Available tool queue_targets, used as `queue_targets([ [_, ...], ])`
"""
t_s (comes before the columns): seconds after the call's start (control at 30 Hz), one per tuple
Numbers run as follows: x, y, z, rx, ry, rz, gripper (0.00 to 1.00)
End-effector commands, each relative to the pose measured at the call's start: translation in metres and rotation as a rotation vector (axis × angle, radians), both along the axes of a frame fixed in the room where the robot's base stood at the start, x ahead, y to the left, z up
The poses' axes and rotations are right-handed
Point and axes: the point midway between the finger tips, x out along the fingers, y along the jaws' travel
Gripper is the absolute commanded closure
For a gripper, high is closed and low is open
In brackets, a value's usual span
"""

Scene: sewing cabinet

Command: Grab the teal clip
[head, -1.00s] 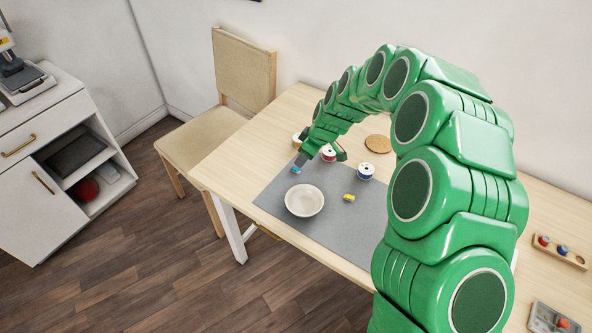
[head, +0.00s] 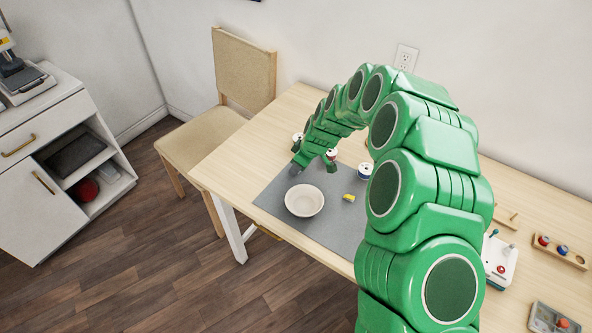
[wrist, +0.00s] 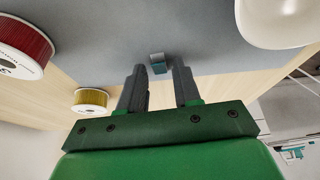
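The teal clip (wrist: 158,63) lies on the grey mat (wrist: 215,62) in the wrist view, just beyond my fingertips and in line with the gap between them. My gripper (wrist: 161,72) is open, with its two dark fingers apart and nothing between them. In the head view my gripper (head: 312,163) is low over the far left part of the mat, behind the bowl. I cannot make out the teal clip clearly there; my gripper seems to cover it.
A white bowl (head: 305,201) stands on the mat near my gripper, with a yellow clip (head: 349,198) to its right. A red spool (wrist: 22,48) and a yellow spool (wrist: 90,101) are close by.

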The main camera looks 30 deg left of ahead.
Motion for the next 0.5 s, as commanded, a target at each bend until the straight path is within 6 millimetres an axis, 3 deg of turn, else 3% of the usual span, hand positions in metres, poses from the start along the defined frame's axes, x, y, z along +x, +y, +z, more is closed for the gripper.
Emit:
queue_targets([
  [0.03,0.0001,0.0000,0.0001,0.000,0.000,0.000,0.76],
  [0.2,0.0000,-0.0002,-0.0001,0.000,0.000,0.000,1.00],
  [0.5,-0.0001,-0.0003,-0.0001,0.000,0.001,0.000,1.00],
])
